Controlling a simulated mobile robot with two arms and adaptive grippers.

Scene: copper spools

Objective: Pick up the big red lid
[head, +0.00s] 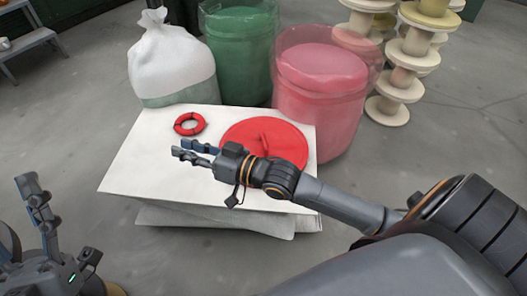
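The big red lid (283,137) is a flat red disc with a raised bar-like handle (265,138). It lies on the right part of a white board-like surface (150,160). My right gripper (178,152) reaches in from the right across the near side of the lid. Its fingers point left, past the lid's left edge, and look parted with nothing between them. My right wrist hides the lid's near edge. I cannot tell how high the gripper is above the surface. My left gripper (62,222) is at the lower left, away from the lid, with its fingers apart and empty.
A small red ring (189,124) lies on the white surface left of the lid. Behind stand a white sack (173,60), a green drum (240,55) and a translucent red drum (318,105). Pale spools (398,85) are stacked at the upper right. Grey floor is free at the left.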

